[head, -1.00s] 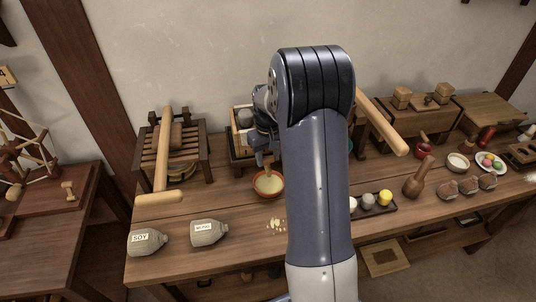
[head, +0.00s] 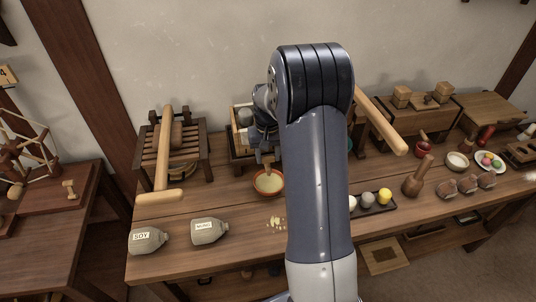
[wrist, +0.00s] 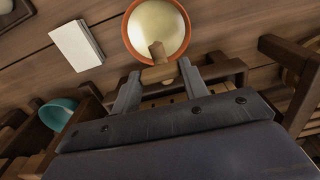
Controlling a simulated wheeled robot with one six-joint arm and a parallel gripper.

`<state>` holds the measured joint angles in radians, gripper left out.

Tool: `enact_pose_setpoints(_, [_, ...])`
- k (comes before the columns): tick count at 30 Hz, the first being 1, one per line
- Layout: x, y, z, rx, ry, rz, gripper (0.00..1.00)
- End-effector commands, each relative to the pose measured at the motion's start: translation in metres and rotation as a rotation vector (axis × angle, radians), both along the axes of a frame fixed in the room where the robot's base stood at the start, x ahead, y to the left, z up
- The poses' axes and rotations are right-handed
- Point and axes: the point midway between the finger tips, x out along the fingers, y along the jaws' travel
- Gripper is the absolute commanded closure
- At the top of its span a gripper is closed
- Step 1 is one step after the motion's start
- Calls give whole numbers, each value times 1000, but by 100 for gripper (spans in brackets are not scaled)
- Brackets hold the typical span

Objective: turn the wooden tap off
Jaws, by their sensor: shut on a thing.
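The wooden tap (wrist: 158,74) is a small light-wood piece between my fingertips in the wrist view. My gripper (wrist: 160,78) is shut on it, one grey finger on each side. In the head view my gripper (head: 266,157) is just above the orange-rimmed bowl (head: 268,184), partly behind my arm. The bowl holds cream-coloured contents, and it also shows in the wrist view (wrist: 184,49) beyond the tap. The tap's body and its turn angle are mostly hidden.
A slatted wooden rack (head: 196,150) stands left. Two grey sacks, one marked SOY (head: 147,240), lie at the front left. A tray with small balls (head: 385,197) and a wooden pestle (head: 417,178) are on the right. A white block (wrist: 77,45) shows in the wrist view.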

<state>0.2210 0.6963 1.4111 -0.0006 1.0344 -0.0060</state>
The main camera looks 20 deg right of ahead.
Motion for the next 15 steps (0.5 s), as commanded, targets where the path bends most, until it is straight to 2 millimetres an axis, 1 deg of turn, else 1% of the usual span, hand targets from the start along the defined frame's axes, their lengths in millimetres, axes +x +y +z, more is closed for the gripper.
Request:
enact_pose_setpoints(1, [0, 0, 0, 1, -2, -3, 81])
enact_pose_setpoints(2, [0, 0, 0, 1, -2, -3, 56])
enact_pose_setpoints(3, [0, 0, 0, 1, -2, -3, 52])
enact_pose_setpoints(9, [0, 0, 0, 1, -1, -1, 36])
enact_pose_setpoints(15, [0, 0, 0, 1, 0, -1, 36])
